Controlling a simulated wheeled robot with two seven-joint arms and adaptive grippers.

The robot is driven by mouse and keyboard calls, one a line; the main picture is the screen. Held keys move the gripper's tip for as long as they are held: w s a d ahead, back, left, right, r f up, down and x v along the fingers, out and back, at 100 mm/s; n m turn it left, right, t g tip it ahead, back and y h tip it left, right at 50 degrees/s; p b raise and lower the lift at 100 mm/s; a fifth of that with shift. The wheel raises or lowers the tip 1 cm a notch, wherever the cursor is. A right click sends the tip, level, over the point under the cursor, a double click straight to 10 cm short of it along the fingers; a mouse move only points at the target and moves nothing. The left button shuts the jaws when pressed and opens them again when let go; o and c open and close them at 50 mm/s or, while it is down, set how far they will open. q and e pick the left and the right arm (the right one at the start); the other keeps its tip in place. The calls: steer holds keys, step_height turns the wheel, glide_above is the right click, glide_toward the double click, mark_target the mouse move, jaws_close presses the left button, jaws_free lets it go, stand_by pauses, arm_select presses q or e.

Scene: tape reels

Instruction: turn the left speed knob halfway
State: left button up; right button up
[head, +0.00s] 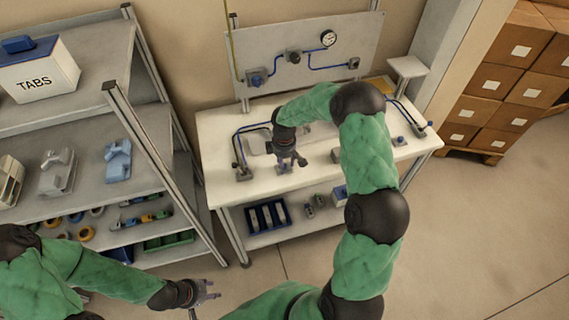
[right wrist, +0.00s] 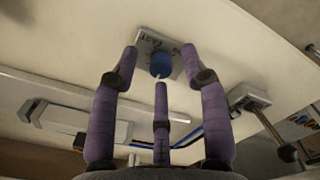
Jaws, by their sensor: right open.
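A blue knob (right wrist: 161,65) stands on a pale plate (right wrist: 145,44) marked "FAST" in the right wrist view. My right gripper (right wrist: 160,68) is open, its three purple fingers spread around and below the knob in that picture. I cannot tell whether any finger touches it. In the head view my right gripper (head: 291,160) points down over the middle left of the white workbench (head: 222,129) and hides most of what is under it. Another small blue knob (head: 398,140) is on the bench's right side. My left gripper (head: 205,292) is open and empty, low in front of the shelf.
A lever stand (head: 242,172) is left of my right gripper. A back panel (head: 318,50) carries a gauge (head: 328,38) and blue tubing. A grey shelf (head: 75,128) stands at left, cartons (head: 520,52) at right. Floor in front of the bench is free at right.

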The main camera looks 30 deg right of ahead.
mark_target(285, 165)
step_height(285, 165, up, 12)
steer(key=shift+f, duration=0.25)
steer(key=shift+f, duration=0.1)
stand_by(0.5)
